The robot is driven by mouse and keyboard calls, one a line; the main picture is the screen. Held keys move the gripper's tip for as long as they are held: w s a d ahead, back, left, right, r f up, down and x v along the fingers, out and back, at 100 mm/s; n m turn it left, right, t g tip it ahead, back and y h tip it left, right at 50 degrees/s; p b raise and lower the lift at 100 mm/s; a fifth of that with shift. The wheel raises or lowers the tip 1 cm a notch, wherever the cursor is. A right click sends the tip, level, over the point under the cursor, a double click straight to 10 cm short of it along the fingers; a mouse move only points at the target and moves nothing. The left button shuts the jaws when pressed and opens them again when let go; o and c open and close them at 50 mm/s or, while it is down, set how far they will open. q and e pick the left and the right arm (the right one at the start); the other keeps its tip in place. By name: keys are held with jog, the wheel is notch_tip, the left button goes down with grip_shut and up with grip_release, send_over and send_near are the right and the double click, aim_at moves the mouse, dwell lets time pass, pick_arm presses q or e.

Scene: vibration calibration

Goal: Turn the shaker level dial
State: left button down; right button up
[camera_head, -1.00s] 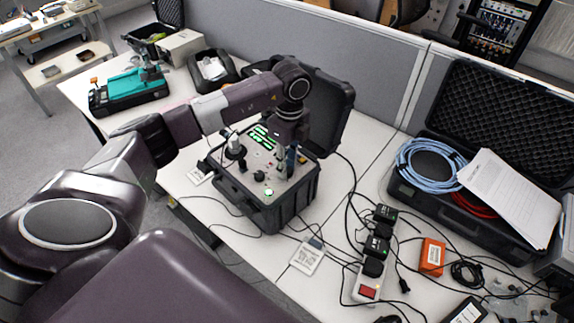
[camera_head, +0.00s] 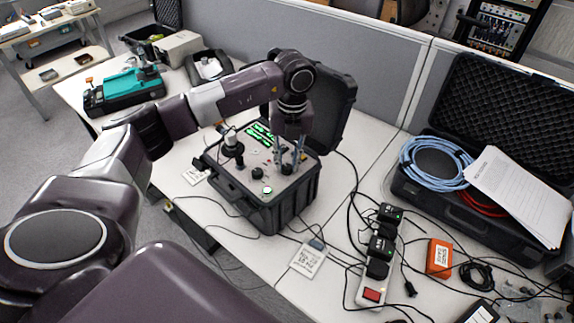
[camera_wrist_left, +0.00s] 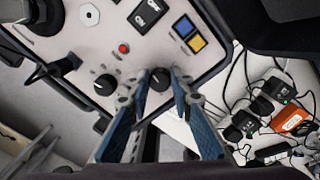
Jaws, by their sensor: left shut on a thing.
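The shaker case (camera_head: 262,212) is an open black case with a light panel on the table. A black dial (camera_wrist_left: 159,79) sits between my left gripper's (camera_wrist_left: 160,82) fingertips in the left wrist view. The blue-sided fingers are shut on it from both sides. In the head view my left gripper (camera_head: 288,168) points down at the right part of the panel, and its fingers partly hide the dial there. A second black knob (camera_wrist_left: 105,84) stands to the left of the held dial. I cannot read any dial markings. My right gripper is not in view.
Lit green displays (camera_head: 260,134) and a tall connector (camera_head: 232,146) are on the panel. The raised lid (camera_head: 335,110) stands behind my gripper. A power strip (camera_head: 371,285) with cables, an orange box (camera_head: 439,257) and an open case (camera_head: 418,203) lie to the right.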

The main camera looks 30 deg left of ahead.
aim_at(290, 166)
pick_arm(q)
jog(key=shift+m+b, duration=0.55)
jog(key=shift+m, duration=1.15)
jog(key=c, duration=1.7)
grip_release()
jog(key=shift+r, duration=0.1)
jog(key=r, duration=1.2)
jog(key=shift+w+d, duration=0.1)
jog(key=shift+d, duration=0.25)
